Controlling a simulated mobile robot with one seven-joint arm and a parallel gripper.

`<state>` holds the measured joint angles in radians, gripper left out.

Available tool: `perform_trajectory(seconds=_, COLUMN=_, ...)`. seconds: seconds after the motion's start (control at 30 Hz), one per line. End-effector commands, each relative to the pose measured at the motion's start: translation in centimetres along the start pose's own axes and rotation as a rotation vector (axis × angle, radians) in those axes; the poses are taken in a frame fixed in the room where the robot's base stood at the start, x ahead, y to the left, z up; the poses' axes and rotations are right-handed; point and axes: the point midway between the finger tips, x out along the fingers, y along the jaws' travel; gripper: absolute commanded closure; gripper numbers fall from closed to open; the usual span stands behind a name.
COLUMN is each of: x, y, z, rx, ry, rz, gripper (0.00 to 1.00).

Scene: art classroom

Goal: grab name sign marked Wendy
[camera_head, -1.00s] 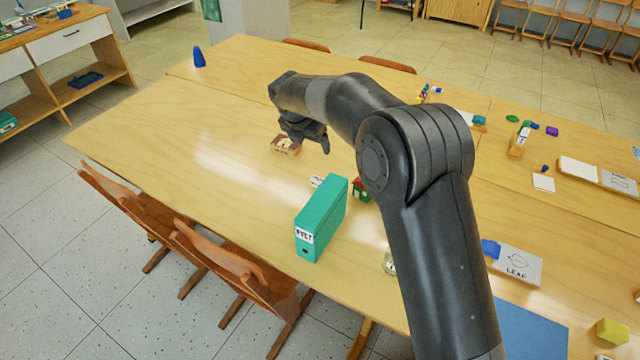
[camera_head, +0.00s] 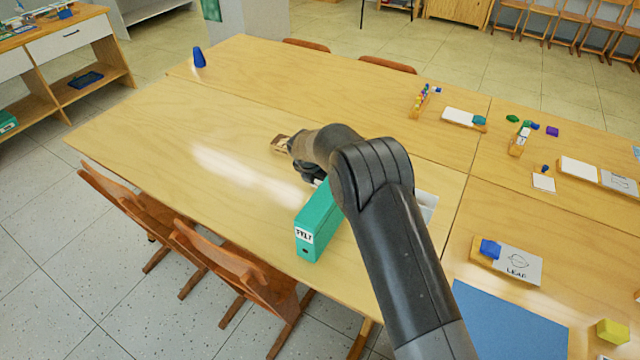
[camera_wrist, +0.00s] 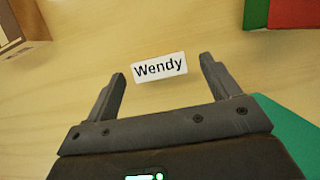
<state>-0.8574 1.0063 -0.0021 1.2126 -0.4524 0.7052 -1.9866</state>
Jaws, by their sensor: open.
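The name sign (camera_wrist: 160,67) is a small white card with "Wendy" in black letters. In the wrist view it lies on the wooden table, between and just beyond my two fingertips, tilted slightly. My gripper (camera_wrist: 163,70) is open and empty, with one finger on each side of the sign. In the head view my gripper (camera_head: 309,174) is low over the table, mostly hidden by my arm. Only a small white edge shows there beside the teal box, and I cannot tell its text.
A teal box labelled FELT (camera_head: 316,226) stands close to my gripper; its teal side (camera_wrist: 283,130) shows at the wrist view's lower right. A small wooden box (camera_head: 280,143) sits just beyond. A red and green object (camera_wrist: 293,13) is at the wrist view's upper right.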

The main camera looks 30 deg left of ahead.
Motion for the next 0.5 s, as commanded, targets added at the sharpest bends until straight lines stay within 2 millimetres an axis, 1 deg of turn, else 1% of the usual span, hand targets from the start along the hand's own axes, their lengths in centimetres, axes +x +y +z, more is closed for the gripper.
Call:
perform_trajectory(seconds=0.03, x=0.7, y=0.1, z=-0.1, rx=-0.001, ry=0.001, rz=0.0, gripper=0.18)
perform_trajectory(seconds=0.13, x=1.6, y=0.1, z=-0.1, rx=-0.001, ry=-0.001, rz=0.0, gripper=0.18)
perform_trajectory(seconds=0.4, x=1.8, y=0.1, z=0.0, rx=0.0, ry=-0.001, rz=0.001, gripper=0.18)
perform_trajectory(seconds=0.5, x=1.8, y=0.1, z=0.0, rx=0.0, ry=-0.001, rz=0.001, gripper=0.26)
